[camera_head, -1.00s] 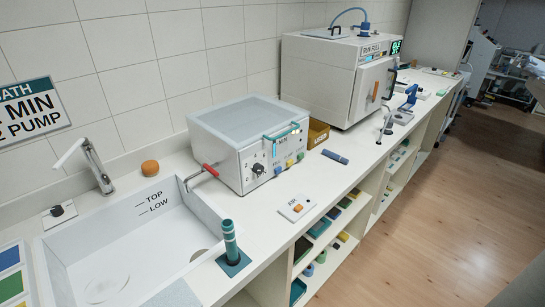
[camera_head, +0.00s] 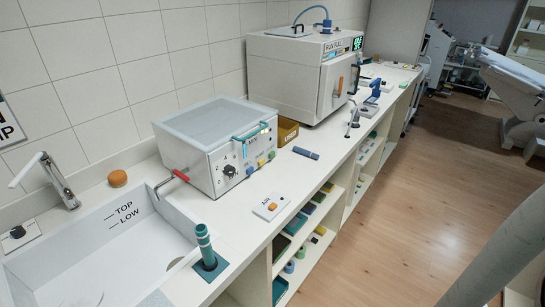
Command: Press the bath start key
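The white bath unit (camera_head: 215,170) with a grey lid and teal handle stands on the counter beside the sink. The labels by the keys are too small to read, so I cannot tell which is the start key. A red-handled lever (camera_head: 180,175) sticks out on the unit's left side. My gripper is not in view.
The sink (camera_head: 100,255) lies at the left, with a tap (camera_head: 55,180). A teal upright tool (camera_head: 204,245) stands in front of the unit. A plate with an orange button (camera_head: 272,206) lies on the counter. A larger white machine (camera_head: 300,80) stands behind. Floor at right is clear.

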